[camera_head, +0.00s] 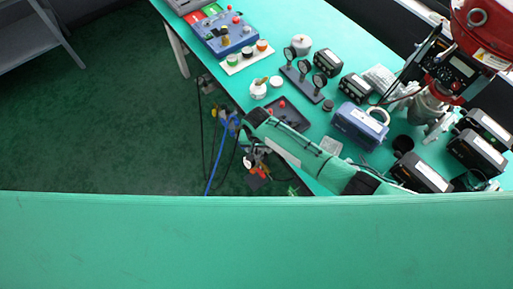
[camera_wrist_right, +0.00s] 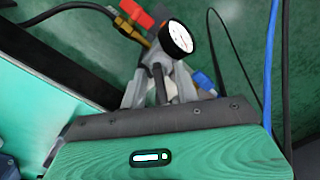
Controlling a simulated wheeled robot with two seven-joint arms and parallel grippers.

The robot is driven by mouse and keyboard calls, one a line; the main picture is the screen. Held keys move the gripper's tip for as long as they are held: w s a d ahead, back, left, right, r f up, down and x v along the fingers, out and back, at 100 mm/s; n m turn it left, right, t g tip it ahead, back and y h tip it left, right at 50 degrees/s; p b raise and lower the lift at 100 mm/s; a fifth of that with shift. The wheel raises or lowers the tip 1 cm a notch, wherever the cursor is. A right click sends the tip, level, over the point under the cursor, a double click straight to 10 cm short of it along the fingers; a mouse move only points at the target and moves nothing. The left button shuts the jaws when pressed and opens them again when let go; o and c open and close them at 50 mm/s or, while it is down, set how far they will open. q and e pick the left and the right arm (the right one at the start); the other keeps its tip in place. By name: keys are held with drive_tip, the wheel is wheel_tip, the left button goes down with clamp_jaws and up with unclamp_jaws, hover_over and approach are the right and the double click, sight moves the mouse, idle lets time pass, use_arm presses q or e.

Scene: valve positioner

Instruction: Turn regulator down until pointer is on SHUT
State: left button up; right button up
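A small gauge with a white dial and black rim (camera_wrist_right: 179,37) shows in the right wrist view, on a grey regulator body beyond my fingers. It also shows small in the head view (camera_head: 248,161), beside the bench's front edge. The pointer and the SHUT mark are too small to read. My right gripper (camera_wrist_right: 160,88) is at the regulator, its grey fingers either side of a dark stem. Whether they touch it or grip anything I cannot tell. In the head view my right arm reaches across the bench to this fitting. My left gripper is not in view.
A red handle (camera_wrist_right: 137,14) and a blue part (camera_wrist_right: 203,80) sit close to the gauge. A blue hose (camera_head: 213,165) and dark cables hang nearby. The green bench (camera_head: 285,22) carries a blue control box (camera_head: 222,33), gauges (camera_head: 304,67) and several instruments. Open floor (camera_head: 100,120) lies left.

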clamp_jaws()
drive_tip(key=shift+n, duration=0.3)
